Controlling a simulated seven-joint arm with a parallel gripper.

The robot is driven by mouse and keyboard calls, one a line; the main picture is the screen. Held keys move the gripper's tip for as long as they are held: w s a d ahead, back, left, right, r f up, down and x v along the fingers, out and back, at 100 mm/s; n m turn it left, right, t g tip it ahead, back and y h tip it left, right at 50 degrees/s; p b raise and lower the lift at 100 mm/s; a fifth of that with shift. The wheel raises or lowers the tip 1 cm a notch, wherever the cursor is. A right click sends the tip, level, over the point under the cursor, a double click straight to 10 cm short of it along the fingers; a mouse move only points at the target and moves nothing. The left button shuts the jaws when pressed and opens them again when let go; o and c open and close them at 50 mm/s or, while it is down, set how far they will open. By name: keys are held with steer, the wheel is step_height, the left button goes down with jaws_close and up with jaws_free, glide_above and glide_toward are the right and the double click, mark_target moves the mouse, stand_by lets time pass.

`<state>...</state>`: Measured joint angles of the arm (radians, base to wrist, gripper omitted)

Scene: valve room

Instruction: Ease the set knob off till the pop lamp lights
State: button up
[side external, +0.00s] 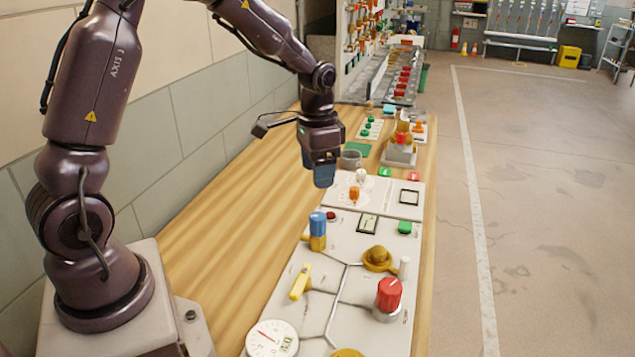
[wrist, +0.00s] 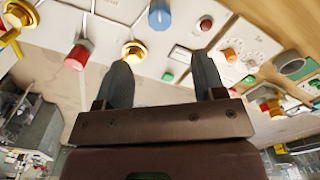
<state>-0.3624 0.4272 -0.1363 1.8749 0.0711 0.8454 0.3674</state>
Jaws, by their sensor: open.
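No label is readable, so I cannot tell for certain which part is the set knob or the pop lamp. A blue knob (side external: 317,222) stands upright on a yellow body on the light panel; it also shows in the wrist view (wrist: 159,16). A small dark red lamp or button (side external: 331,216) sits beside it, also in the wrist view (wrist: 206,24). A red knob (side external: 388,294) stands at the panel's right, also in the wrist view (wrist: 76,57). My gripper (side external: 323,178) is above the far end of the panel, apart from the knobs. Its fingers (wrist: 161,62) are open and empty.
A yellow lever (side external: 300,282), a brass fitting (side external: 377,259), a green button (side external: 405,227) and a dial gauge (side external: 271,339) share the panel. A smaller panel (side external: 405,212) with an orange knob (side external: 354,194) lies beyond. The wooden bench (side external: 215,257) is bare on the left.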

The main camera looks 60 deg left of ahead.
mark_target(318, 216)
stand_by(0.5)
step_height(318, 216, down, 13)
steer(key=m, duration=0.3)
steer(key=shift+m, duration=0.3)
steer(key=shift+r, duration=0.1)
steer(key=shift+c, duration=0.4)
steer(key=c, duration=0.8)
steer(key=shift+n, duration=0.9)
steer(key=shift+c, duration=0.2)
steer(key=o, duration=0.9)
